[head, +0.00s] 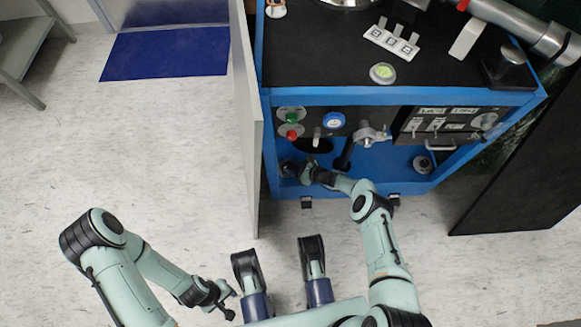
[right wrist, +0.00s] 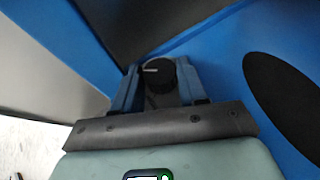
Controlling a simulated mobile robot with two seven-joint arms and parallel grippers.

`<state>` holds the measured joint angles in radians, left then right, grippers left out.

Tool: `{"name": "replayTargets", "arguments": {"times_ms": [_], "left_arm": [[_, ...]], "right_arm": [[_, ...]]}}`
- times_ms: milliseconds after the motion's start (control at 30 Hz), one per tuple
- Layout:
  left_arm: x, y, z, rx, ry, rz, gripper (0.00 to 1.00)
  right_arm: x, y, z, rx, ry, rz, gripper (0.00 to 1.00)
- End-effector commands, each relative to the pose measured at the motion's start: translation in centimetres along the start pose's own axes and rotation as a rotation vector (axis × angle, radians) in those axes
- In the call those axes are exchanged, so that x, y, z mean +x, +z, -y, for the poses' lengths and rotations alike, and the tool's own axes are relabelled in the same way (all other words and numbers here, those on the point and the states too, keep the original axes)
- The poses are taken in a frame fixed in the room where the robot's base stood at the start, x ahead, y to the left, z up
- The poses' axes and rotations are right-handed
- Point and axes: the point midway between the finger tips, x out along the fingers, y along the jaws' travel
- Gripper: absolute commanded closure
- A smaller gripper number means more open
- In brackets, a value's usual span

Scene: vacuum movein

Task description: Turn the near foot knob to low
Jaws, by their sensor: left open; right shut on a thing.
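The near foot knob (right wrist: 157,74) is a round black knob with a pale pointer line, low on the blue cabinet. In the right wrist view it sits between the two blue-grey fingers of my right gripper (right wrist: 157,88), which is shut on it. The pale line lies roughly level in that view. In the head view my right gripper (head: 291,168) reaches the cabinet's lower left corner and mostly hides this knob. My left gripper (head: 224,296) is open and empty above the floor at lower middle.
The blue cabinet (head: 380,96) carries red and green buttons, a blue gauge, a valve, a switch panel (head: 445,123) and another dark round knob (head: 424,164) at lower right. A pale open door (head: 246,120) stands close left of my right gripper.

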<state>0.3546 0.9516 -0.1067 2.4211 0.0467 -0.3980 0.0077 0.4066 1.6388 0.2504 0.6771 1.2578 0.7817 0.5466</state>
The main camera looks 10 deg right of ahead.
Motion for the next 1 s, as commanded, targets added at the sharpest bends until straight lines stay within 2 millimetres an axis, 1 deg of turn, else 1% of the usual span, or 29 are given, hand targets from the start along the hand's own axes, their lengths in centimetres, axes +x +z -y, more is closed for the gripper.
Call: {"name": "replayTargets", "arguments": {"times_ms": [300,800,833,867,1000], "left_arm": [[0.00,0.01,0.00,0.000,0.000,0.000,0.57],[0.00,0.00,0.00,0.000,0.000,0.000,0.57],[0.00,0.00,0.00,0.000,0.000,0.000,0.57],[0.00,0.00,0.00,0.000,0.000,0.000,0.57],[0.00,0.01,0.00,0.000,0.000,0.000,0.57]], "right_arm": [[-0.02,0.01,0.17,-0.022,0.050,0.001,0.89],[-0.02,0.07,0.16,-0.023,0.058,0.003,0.89],[-0.02,0.08,0.16,-0.023,0.058,0.003,0.52],[-0.02,0.07,0.16,-0.023,0.058,0.003,0.48],[-0.01,0.06,0.15,-0.023,0.058,0.002,0.48]]}}
